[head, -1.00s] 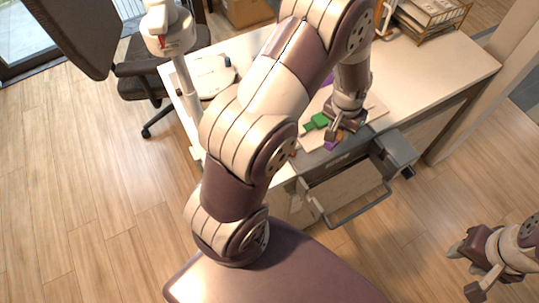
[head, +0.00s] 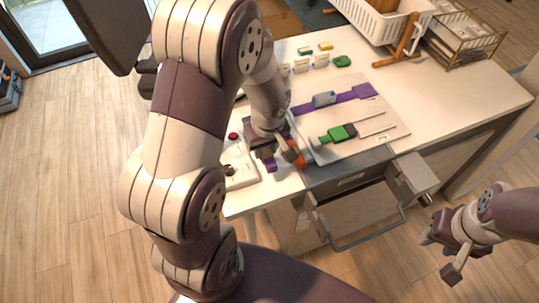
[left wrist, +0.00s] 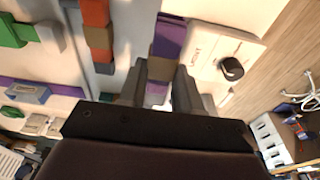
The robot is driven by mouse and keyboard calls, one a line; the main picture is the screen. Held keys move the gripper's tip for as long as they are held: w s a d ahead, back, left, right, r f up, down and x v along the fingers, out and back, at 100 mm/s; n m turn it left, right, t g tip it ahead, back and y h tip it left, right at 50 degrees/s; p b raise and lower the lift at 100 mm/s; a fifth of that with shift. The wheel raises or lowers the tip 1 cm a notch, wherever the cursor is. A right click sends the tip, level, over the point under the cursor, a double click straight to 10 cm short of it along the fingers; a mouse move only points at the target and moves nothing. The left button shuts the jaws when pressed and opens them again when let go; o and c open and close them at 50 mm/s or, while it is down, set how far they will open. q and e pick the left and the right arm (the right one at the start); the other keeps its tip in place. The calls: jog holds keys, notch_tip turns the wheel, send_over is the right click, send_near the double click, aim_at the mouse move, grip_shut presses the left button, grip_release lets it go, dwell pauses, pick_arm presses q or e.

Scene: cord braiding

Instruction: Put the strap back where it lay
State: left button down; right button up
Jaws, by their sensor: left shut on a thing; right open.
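My left gripper (head: 281,152) is above the front left part of the desk, left of the cord board (head: 389,113). It is shut on a short purple and tan strap (left wrist: 169,38), which shows between its fingers in the left wrist view; its purple end (head: 270,164) shows in the head view. An orange-red strap (left wrist: 97,38) lies beside it, apart from the fingers. A purple strap (head: 362,91) with a blue-grey clip (head: 324,99) and a green piece (head: 337,133) are on the board. My right gripper (head: 447,252) is open and empty, off the desk at the right.
A white panel with a black knob (left wrist: 232,68) is close beside the left gripper. A red button (head: 233,135) is on the desk. A drawer (head: 352,212) stands open at the front. A white basket (head: 383,20) and a wire rack (head: 462,38) stand at the back right.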

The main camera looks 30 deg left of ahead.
aim_at(270, 155)
pick_arm(q)
jog(key=shift+w+d+f, duration=0.15)
jog(key=shift+w+f, duration=0.25)
jog(key=shift+w, duration=0.3)
jog(key=shift+w+f, duration=0.1)
jog(key=shift+f, duration=0.25)
notch_tip(270, 155, down, 3)
jog(key=shift+f+b, duration=0.1)
jog(key=shift+b, duration=0.3)
jog(key=shift+f, duration=0.2)
jog(key=shift+f, duration=0.15)
jog(key=c, duration=0.8)
grip_release()
